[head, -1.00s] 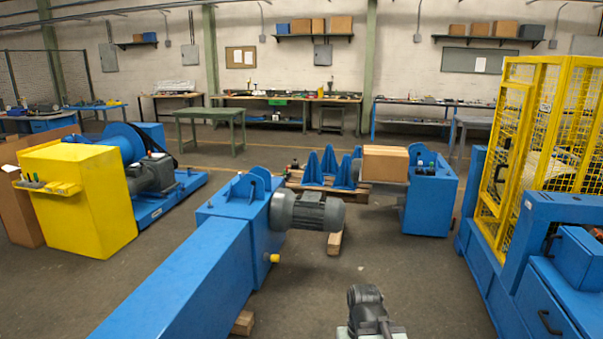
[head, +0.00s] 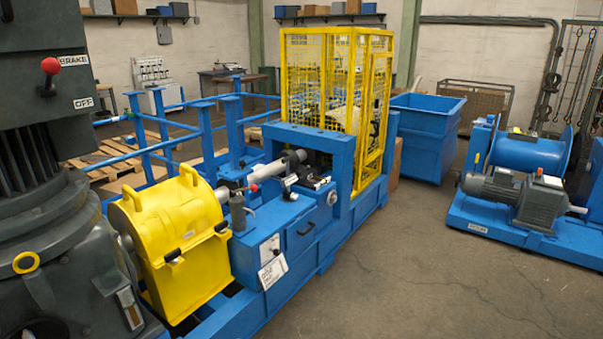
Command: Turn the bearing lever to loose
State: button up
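Several handle-like parts show, and I cannot tell which is the bearing lever. A small red-tipped part (head: 254,187) sits beside the grey shaft, between the yellow guard (head: 165,235) and the blue machine frame (head: 300,235). A white plate (head: 269,248) with a small dark part is on the frame's front, above a white written sign (head: 273,272) too small to read. A red-knobbed lever (head: 50,67) on the dark grey machine at the left is beside labels reading BRAKE and OFF. My gripper is out of view.
A yellow mesh cage (head: 335,85) stands over the back of the blue machine. A blue bin (head: 427,125) is behind it. A blue winch with a grey motor (head: 525,200) stands at the right. The concrete floor (head: 440,270) between is clear.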

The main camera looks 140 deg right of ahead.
aim_at(308, 167)
jog(key=z, duration=4.95)
jog(key=k, duration=0.9)
jog(key=z, duration=0.15)
jog(key=i, duration=1.1)
jog(key=z, duration=0.65)
